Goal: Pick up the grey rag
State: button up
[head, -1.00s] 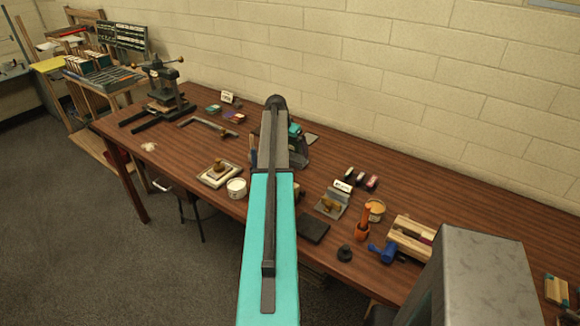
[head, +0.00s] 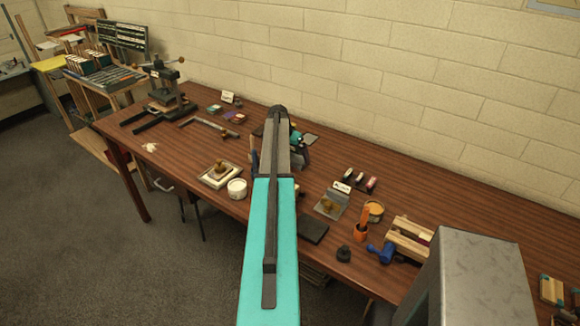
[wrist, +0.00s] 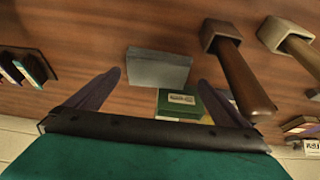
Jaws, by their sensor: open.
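In the wrist view a plain grey, flat rectangular thing (wrist: 158,68) lies on the brown table (wrist: 80,75), between and just beyond my fingertips. It may be the folded grey rag, but its edges look straight and I cannot tell cloth from a block. My gripper (wrist: 159,77) is open, with two dark fingers spread wide and nothing between them. The fingers do not visibly touch the grey thing. In the head view my own arm covers most of the gripper and the table under it.
Near the grey thing are a green box (wrist: 178,103) with a label and a brown wooden handle (wrist: 245,80). In the head view a white tub (head: 237,189), a dark flat pad (head: 312,229) and a press (head: 165,95) stand on the table. A block wall runs behind.

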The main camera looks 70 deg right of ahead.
jog(key=shift+p+x, duration=0.45)
jog(key=shift+x, duration=0.85)
jog(key=c, duration=0.9)
